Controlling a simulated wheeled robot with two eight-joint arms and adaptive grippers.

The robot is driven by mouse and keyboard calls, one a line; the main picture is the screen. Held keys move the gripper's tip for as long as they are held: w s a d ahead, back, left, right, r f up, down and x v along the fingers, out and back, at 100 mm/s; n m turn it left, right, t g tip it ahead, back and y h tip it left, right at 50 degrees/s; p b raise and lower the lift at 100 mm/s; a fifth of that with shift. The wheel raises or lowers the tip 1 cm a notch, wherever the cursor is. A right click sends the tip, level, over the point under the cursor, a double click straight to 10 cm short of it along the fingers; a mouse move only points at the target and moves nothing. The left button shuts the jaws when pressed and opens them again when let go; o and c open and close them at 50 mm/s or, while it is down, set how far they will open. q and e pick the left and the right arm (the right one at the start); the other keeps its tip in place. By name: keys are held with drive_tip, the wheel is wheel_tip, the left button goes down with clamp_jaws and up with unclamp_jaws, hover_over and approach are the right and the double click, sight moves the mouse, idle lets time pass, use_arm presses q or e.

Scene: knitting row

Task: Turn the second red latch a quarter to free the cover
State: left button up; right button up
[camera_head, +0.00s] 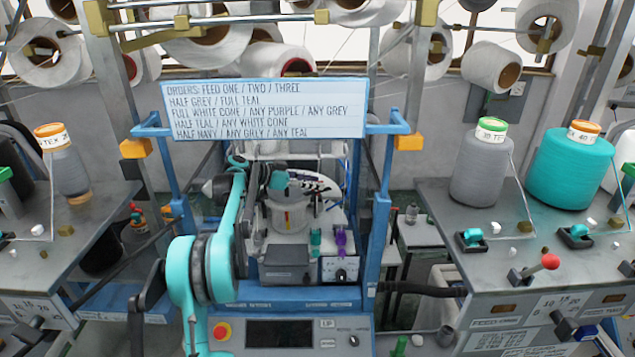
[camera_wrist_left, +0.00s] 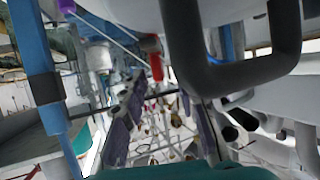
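In the head view my left arm reaches into the blue-framed knitting machine (camera_head: 378,215). Its gripper (camera_head: 312,185) is small and partly hidden there beside a pale round part. In the left wrist view its two dark fingers stand apart, with nothing seen between the tips (camera_wrist_left: 163,97). A red piece (camera_wrist_left: 156,66), which looks like a latch, hangs just beyond the fingertips, apart from them. I cannot tell whether it is the second latch. A pale curved body, possibly the cover, with a dark loop handle (camera_wrist_left: 290,55), fills the upper right. My right gripper is not in view.
An order sign (camera_head: 265,108) spans the machine's top. A grey yarn cone (camera_head: 478,172) and a teal one (camera_head: 570,168) stand on the right table, with a red-knobbed lever (camera_head: 550,261). In the wrist view a blue post (camera_wrist_left: 38,75) rises at left. The frame leaves little side room.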

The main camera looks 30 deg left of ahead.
use_arm(q)
drive_tip(key=shift+x, duration=0.85)
clamp_jaws()
